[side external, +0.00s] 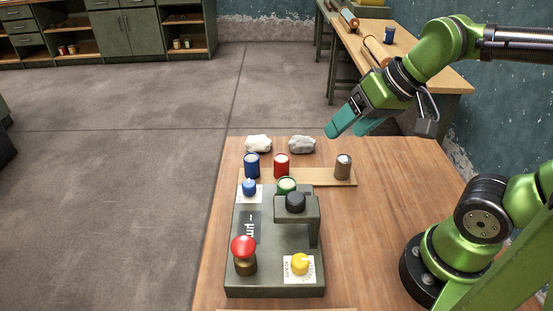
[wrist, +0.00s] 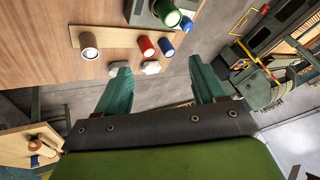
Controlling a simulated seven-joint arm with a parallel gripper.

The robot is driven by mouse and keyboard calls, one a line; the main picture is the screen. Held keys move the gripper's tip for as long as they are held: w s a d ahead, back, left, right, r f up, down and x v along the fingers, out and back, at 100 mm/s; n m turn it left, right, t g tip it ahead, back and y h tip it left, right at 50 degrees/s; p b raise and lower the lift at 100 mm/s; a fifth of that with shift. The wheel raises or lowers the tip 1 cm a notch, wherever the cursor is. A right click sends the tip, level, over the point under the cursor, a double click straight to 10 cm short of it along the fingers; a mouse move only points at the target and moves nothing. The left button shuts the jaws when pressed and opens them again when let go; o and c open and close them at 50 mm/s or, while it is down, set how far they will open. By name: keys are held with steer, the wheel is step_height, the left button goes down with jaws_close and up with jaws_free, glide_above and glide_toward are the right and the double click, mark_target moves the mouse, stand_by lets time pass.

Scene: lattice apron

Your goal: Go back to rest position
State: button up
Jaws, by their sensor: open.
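My gripper (side external: 349,121) is raised above the far right part of the wooden table (side external: 385,200), in the side external view. In the wrist view its two teal fingers (wrist: 160,78) are spread apart with nothing between them. A wooden strip (side external: 318,176) on the table carries a blue can (side external: 252,166), a red can (side external: 281,166) and a grey-brown can (side external: 343,167). A white lump (side external: 258,144) and a grey lump (side external: 302,145) lie behind the strip. My gripper is apart from all of them.
A dark green device (side external: 270,270) stands at the table front with a red button (side external: 243,248), a yellow knob (side external: 300,263), a blue button (side external: 249,186) and a green-and-white round piece (side external: 287,185) near its overhanging arm. The table's right part is clear. Another bench (side external: 420,72) stands behind.

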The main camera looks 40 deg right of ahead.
steer(key=shift+s+d+m+t, duration=0.3)
steer(key=shift+s+t, duration=0.2)
steer(key=shift+s, duration=0.15)
